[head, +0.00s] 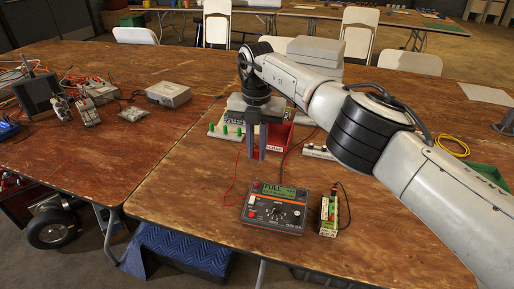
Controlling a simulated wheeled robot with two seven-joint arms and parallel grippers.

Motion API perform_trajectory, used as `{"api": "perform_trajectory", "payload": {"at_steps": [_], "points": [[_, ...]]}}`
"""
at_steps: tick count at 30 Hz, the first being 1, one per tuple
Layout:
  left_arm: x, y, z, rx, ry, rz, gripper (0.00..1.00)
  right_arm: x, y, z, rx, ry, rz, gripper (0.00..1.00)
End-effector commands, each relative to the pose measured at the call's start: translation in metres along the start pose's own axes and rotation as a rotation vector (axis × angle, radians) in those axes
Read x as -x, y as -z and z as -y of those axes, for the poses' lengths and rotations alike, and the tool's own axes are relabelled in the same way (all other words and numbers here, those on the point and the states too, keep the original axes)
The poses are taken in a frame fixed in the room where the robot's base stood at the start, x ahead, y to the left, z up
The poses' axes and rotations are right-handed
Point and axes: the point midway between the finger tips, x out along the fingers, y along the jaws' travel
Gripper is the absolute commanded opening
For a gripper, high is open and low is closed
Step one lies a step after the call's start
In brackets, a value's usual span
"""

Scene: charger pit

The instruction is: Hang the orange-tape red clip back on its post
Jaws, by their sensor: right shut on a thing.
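My right gripper (257,155) points down over the middle of the near table, behind the charger, shut on what appears to be the red clip. The clip is too small and hidden by the fingers to make out, and I cannot see its orange tape. A thin red lead runs from the charger (275,207) up towards the gripper. The charger's green screen reads FULL. A small battery pack (328,213) with a black lead stands right of the charger. A pale rack with green-topped pegs (225,131) lies left behind the gripper; I cannot tell which post is the clip's. My left gripper is not in view.
A red box (280,137) stands close behind the gripper. A white strip (318,152) lies to its right, a yellow cable coil (452,146) farther right. Grey cases (315,55) stand at the back. The wood is clear left of the charger.

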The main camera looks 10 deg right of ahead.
Motion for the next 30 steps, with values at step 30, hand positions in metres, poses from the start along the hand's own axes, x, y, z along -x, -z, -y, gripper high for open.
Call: {"api": "perform_trajectory", "payload": {"at_steps": [30], "points": [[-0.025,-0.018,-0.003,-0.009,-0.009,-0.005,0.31,-0.054,0.001,0.0,0.0,0.0,0.0,0.01]]}}
